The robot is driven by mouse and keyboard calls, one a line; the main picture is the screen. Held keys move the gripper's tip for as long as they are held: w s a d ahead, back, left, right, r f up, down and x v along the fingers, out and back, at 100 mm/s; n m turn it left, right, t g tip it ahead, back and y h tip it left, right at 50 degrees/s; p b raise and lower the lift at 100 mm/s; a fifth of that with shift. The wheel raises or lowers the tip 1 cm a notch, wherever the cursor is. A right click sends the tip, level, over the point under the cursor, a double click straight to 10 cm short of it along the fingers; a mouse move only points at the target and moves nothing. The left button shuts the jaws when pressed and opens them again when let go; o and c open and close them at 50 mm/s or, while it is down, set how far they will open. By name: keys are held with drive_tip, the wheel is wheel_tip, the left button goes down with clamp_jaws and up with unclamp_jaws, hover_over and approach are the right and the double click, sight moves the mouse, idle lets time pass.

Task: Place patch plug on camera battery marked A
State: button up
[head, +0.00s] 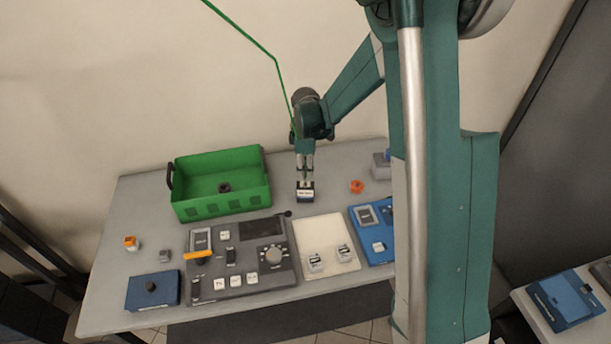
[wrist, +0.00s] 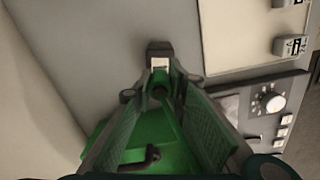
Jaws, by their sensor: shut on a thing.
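My gripper (head: 305,182) is over the table behind the white tray, its fingers pointing down. It is shut on a small dark block with a pale label (head: 306,194), which I take to be the patch plug. The block also shows at the fingertips in the wrist view (wrist: 160,48), partly hidden by the fingers. Whether its underside touches the table I cannot tell. The camera battery marked A (wrist: 290,46) is grey with a light label. It appears to be the left one (head: 315,263) on the white tray. A second, similar battery (head: 344,253) sits to its right.
A green crate (head: 222,207) with a dark piece in it stands left of my gripper. A control panel (head: 250,290) lies left of the white tray (head: 318,231), a blue unit (head: 367,246) right. An orange piece (head: 357,187) lies right of my gripper.

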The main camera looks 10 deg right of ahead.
drive_tip(key=shift+f, duration=1)
drive_tip(key=shift+f, duration=0.15)
drive_tip(key=o, duration=0.9)
drive_tip(key=shift+r, duration=0.25)
drive_tip(key=shift+r, duration=5.9)
